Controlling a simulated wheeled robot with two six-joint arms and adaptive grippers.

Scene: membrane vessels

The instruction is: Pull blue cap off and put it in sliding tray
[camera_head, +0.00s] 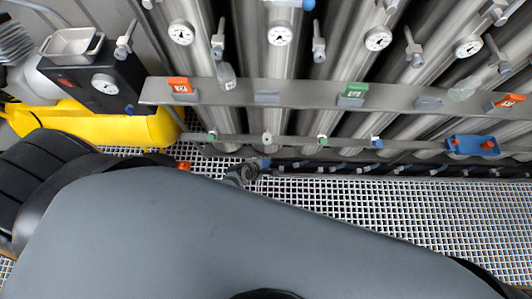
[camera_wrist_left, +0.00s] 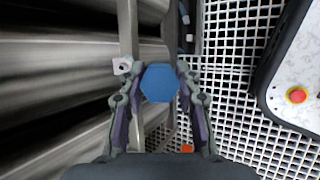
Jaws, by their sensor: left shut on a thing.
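The blue cap (camera_wrist_left: 158,83) is hexagonal and fills the space between the fingertips of my left gripper (camera_wrist_left: 159,76) in the left wrist view. The gripper is shut on it. The cap hides what lies behind it, so I cannot tell whether it still sits on a fitting. In the head view my left gripper (camera_head: 247,172) is small, partly behind my grey arm, just below the lower rail. A blue tray (camera_head: 472,145) with orange pieces on it is at the right on the lower rail; it may be the sliding tray. My right gripper is not in view.
Steel membrane vessels (camera_head: 340,115) with gauges stand behind a rail (camera_head: 300,92) carrying orange and green tags. Several small valves line the lower rail (camera_head: 350,142). A metal pan (camera_head: 72,44) is at upper left, above a yellow body (camera_head: 100,124). Open grating (camera_head: 420,215) lies below.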

